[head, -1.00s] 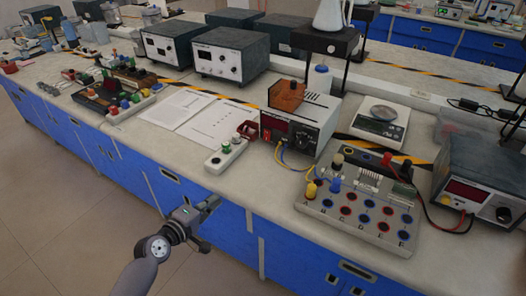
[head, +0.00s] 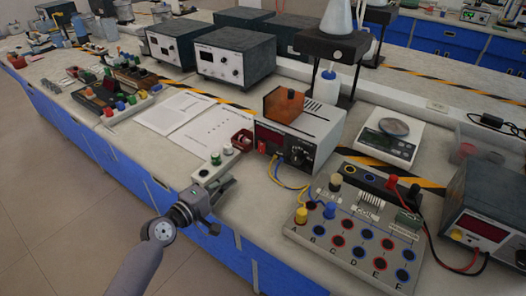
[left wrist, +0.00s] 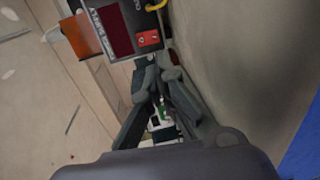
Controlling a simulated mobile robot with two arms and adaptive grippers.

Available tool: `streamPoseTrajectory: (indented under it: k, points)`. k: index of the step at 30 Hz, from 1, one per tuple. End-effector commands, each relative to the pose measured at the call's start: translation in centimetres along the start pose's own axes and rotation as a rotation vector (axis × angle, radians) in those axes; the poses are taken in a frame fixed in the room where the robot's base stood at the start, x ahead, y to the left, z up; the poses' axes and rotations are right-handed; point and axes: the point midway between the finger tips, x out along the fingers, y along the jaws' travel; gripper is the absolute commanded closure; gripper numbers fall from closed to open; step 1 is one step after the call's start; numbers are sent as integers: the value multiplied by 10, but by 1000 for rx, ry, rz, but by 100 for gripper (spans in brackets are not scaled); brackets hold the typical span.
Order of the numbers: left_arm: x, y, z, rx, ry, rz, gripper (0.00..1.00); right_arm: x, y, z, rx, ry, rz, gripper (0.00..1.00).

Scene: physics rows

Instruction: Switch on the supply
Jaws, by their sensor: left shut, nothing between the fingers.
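The supply (head: 325,136) is a light box with a dark front, a red display and a knob. It stands on the bench, with blue and yellow leads at its front. Its red rocker switch (head: 262,147) is low on the front's left. The left wrist view shows the supply's front (left wrist: 85,32) and the red switch (left wrist: 148,39) close up, just beyond the fingertips. My left gripper (head: 229,182) is shut and empty at the bench's front edge, in front of the supply and apart from the switch. The fingers also show in the left wrist view (left wrist: 158,72). My right gripper is out of view.
A small button box (head: 216,168) lies close beyond my left gripper. A plug board (head: 350,243) with coloured sockets stands at right, wired to another unit (head: 490,215). Papers (head: 175,112) lie flat at left. An orange-brown block (head: 284,104) sits on the supply.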

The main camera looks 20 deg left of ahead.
Motion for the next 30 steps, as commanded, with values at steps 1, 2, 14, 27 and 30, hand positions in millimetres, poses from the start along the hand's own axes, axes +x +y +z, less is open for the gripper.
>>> streamPoseTrajectory:
  k: [1, 2, 14, 27, 30]
  points:
    - [0, 0, 0, 0, 0, 1, 100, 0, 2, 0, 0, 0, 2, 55]
    - [0, 0, 0, -1, 0, 1, 100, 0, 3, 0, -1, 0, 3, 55]
    - [6, 1, 0, 0, 0, 2, 100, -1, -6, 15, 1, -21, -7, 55]
    - [89, 1, 0, -2, 0, 3, 100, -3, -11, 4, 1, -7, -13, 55]
    - [108, 1, 0, 0, 0, 2, 100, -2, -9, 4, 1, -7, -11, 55]
